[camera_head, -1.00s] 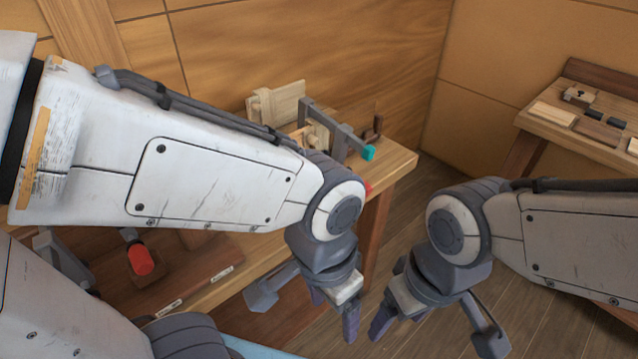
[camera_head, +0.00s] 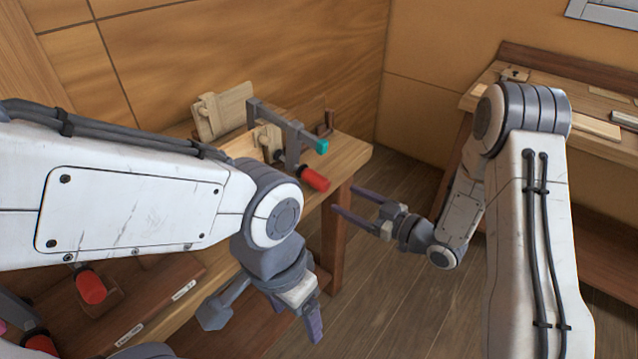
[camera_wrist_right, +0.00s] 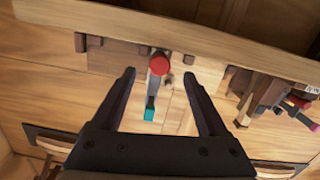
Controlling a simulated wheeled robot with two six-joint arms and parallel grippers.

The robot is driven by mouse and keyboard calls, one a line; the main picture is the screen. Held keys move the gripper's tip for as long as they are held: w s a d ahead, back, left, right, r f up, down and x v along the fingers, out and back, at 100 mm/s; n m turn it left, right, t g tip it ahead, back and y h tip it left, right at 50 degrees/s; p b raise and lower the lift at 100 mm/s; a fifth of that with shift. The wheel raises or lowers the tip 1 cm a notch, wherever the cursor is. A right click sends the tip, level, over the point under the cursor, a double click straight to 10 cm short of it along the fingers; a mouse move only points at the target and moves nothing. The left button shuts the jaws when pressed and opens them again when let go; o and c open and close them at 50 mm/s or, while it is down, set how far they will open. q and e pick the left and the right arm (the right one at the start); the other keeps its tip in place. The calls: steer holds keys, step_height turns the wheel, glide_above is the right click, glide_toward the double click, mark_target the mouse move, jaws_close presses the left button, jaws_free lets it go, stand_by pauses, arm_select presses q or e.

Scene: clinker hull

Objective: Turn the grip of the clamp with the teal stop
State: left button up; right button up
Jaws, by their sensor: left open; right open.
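The clamp with the teal stop (camera_head: 322,146) is mounted at the bench end, with a grey bar and a red grip (camera_head: 314,179) sticking out toward the right. My right gripper (camera_head: 342,199) is open and empty, a little to the right of and below the red grip in the head view. In the right wrist view the red grip (camera_wrist_right: 159,64) and the teal stop (camera_wrist_right: 150,108) appear between the open fingers (camera_wrist_right: 160,85), apart from them. My left gripper (camera_head: 313,318) is open and empty, low in front of the bench.
A wooden workbench (camera_head: 352,152) carries the clamp and wooden pieces (camera_head: 222,110). Another red-handled clamp (camera_head: 91,287) lies at lower left by a brown tray (camera_head: 150,300). A second bench (camera_head: 580,115) stands at right. Floor between the benches is clear.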

mark_target(327, 187)
steer(key=shift+y, duration=0.5)
steer(key=x, duration=0.3)
steer(key=p+x, duration=0.1)
steer(key=x, duration=0.5)
steer(key=shift+w+a+r, duration=0.2)
steer(key=shift+w+r, duration=0.05)
steer(key=shift+r, duration=0.05)
jaws_close()
